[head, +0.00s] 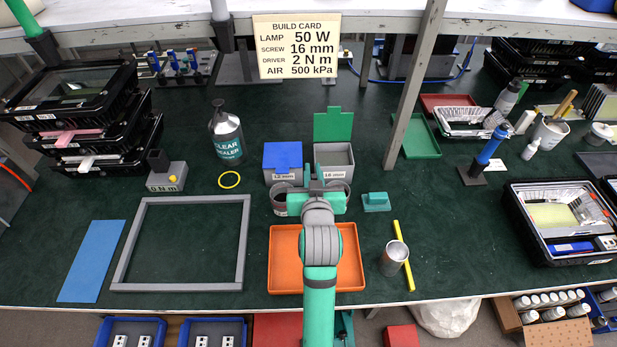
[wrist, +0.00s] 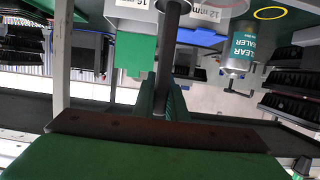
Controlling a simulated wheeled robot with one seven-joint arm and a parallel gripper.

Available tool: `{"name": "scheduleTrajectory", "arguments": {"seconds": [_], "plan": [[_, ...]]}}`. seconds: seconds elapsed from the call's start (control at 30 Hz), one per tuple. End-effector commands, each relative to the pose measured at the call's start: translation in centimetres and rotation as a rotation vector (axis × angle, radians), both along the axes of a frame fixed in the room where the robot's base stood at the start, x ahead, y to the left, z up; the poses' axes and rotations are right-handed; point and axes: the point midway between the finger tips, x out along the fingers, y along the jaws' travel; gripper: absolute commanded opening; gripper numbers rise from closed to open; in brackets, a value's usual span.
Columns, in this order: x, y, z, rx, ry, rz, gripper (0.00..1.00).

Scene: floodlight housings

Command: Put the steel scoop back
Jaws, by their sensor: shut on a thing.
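My gripper (head: 317,192) is over the far edge of the orange tray (head: 285,283), in front of the two screw boxes. It is shut on a dark grey bar, which looks like the handle of the steel scoop (wrist: 170,50). The bar runs up between the green fingers (wrist: 164,100) in the wrist view; the scoop's bowl cannot be made out. The 16 mm box (head: 335,158) stands with its green lid (head: 333,125) raised. The 12 mm box (head: 283,177) has its blue lid (head: 283,156) down. Round grey cups flank the gripper, partly hidden.
A clear sealer bottle (head: 227,135) and a yellow ring (head: 229,180) are left of the boxes. A grey frame (head: 120,270) lies left. A grey post (head: 408,95) rises behind right.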

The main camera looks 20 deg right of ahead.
Motion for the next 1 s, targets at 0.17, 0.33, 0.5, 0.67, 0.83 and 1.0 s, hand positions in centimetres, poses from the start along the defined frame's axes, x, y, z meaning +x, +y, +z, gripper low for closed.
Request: {"name": "scheduleTrajectory", "arguments": {"seconds": [0.17, 0.33, 0.5, 0.67, 0.83, 1.0], "plan": [[3.5, -0.8, -2.2, 0.001, 0.003, 0.000, 0.00], [5.7, -1.2, -4.9, 0.001, 0.002, 0.000, 0.00], [7.0, -1.4, -6.3, 0.000, 0.000, 0.001, 0.00], [7.5, -1.5, -7.0, 0.000, 0.000, 0.001, 0.00], [7.7, -1.5, -9.1, 0.001, 0.003, 0.001, 0.00], [7.7, -1.5, -10.3, 0.000, -0.001, 0.001, 0.00]]}}
